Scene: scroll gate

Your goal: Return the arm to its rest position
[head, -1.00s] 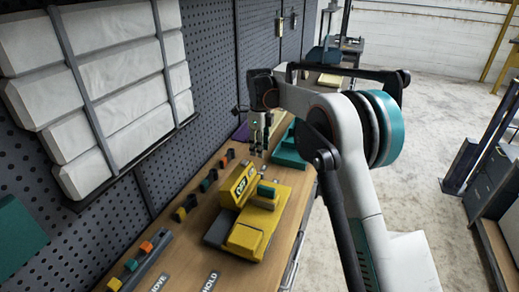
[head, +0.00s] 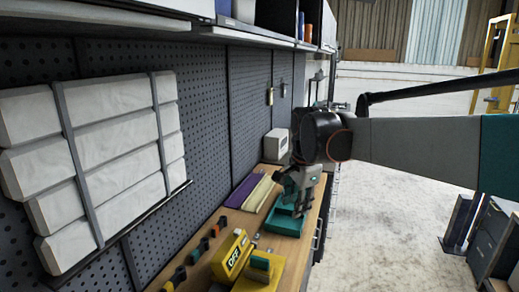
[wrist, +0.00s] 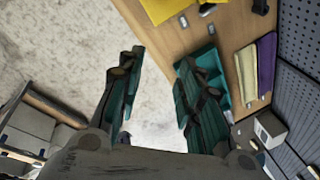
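My arm (head: 430,147) reaches in from the right edge of the head view, with its upper link nearly level. My gripper (head: 293,192) hangs down at its end, in front of or above the teal tray (head: 286,222) at the bench's far right part. In the wrist view my gripper (wrist: 160,58) has its two teal-padded fingers well apart. Bare floor shows between them, and nothing is held. The wrist view also shows the teal tray (wrist: 220,78) partly behind the right finger.
The wooden bench (head: 300,245) runs along a pegboard wall. On it are a yellow device (head: 232,255) marked OFF, purple cloth (head: 242,190) and a white box (head: 277,143). White padded panels (head: 110,130) hang on the wall. A shelf overhangs above. Open floor (head: 385,235) lies right.

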